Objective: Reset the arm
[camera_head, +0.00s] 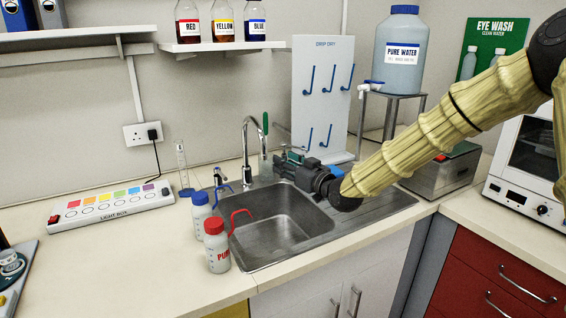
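My arm (440,125), in a pale yellow ribbed cover, reaches in from the right edge and slopes down to the left. My gripper (281,163) is at its end, over the back part of the steel sink (290,225), just right of the tap (246,150). The gripper is small and dark in this view, and its fingers lie against the tap and rack area. I cannot tell whether it is open or shut, or whether it holds anything.
Two wash bottles, one red-capped (217,250) and one blue-capped (200,212), stand left of the sink. A white hook rack (322,95) stands behind the gripper. A pure water tank (398,55) sits on a stand behind the arm. The front left counter (170,270) is clear.

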